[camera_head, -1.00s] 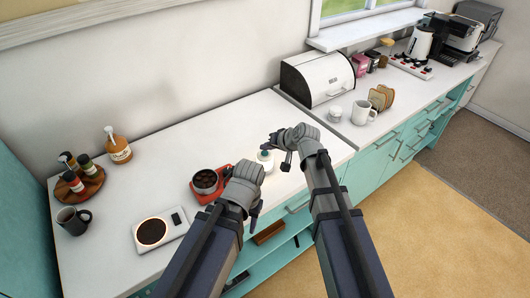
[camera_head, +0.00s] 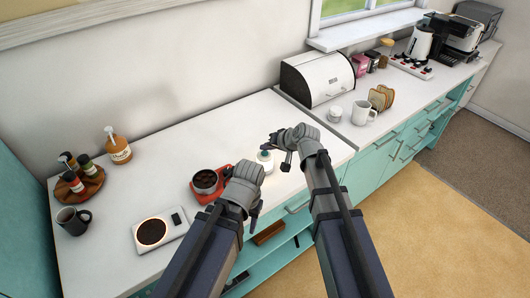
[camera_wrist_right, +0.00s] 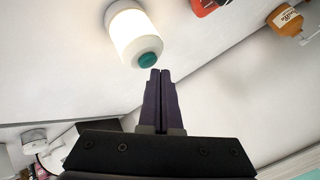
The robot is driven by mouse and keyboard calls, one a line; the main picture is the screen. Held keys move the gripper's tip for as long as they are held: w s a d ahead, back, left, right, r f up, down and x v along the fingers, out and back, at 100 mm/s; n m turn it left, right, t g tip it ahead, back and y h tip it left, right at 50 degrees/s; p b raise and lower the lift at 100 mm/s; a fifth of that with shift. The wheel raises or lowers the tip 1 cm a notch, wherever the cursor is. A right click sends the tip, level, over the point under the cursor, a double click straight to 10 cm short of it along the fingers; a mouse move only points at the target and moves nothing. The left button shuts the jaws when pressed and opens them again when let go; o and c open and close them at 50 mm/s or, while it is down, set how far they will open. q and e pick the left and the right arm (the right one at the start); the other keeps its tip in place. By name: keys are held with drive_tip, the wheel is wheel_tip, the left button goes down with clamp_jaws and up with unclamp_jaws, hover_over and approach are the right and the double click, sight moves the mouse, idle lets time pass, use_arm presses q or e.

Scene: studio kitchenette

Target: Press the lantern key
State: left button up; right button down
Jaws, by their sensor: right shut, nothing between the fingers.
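The lantern (camera_head: 265,160) is a small white glowing cylinder on the white counter, between my two grippers in the head view. In the right wrist view the lantern (camera_wrist_right: 131,32) shows large at the upper left, with its teal key (camera_wrist_right: 149,60) on the end facing my gripper. My right gripper (camera_wrist_right: 160,72) is shut and empty, its fingertips close beside the teal key; I cannot tell whether they touch. In the head view my right gripper (camera_head: 279,150) is just right of the lantern.
A red scale-like stand with a dark-filled bowl (camera_head: 205,180) is close to my left wrist. A bread bin (camera_head: 317,79) and white mug (camera_head: 363,112) are at right.

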sight(266, 156)
drive_tip(key=shift+f, duration=0.1)
idle(0.3)
drive_tip(key=shift+f+b, duration=0.35)
drive_tip(key=shift+b, duration=0.15)
drive_tip(key=shift+r, duration=0.15)
drive_tip(key=shift+r+p, duration=0.35)
drive_tip(key=shift+p, duration=0.15)
wheel_tip(266, 156, up, 6)
drive_tip(key=p, duration=0.6)
idle(1.1)
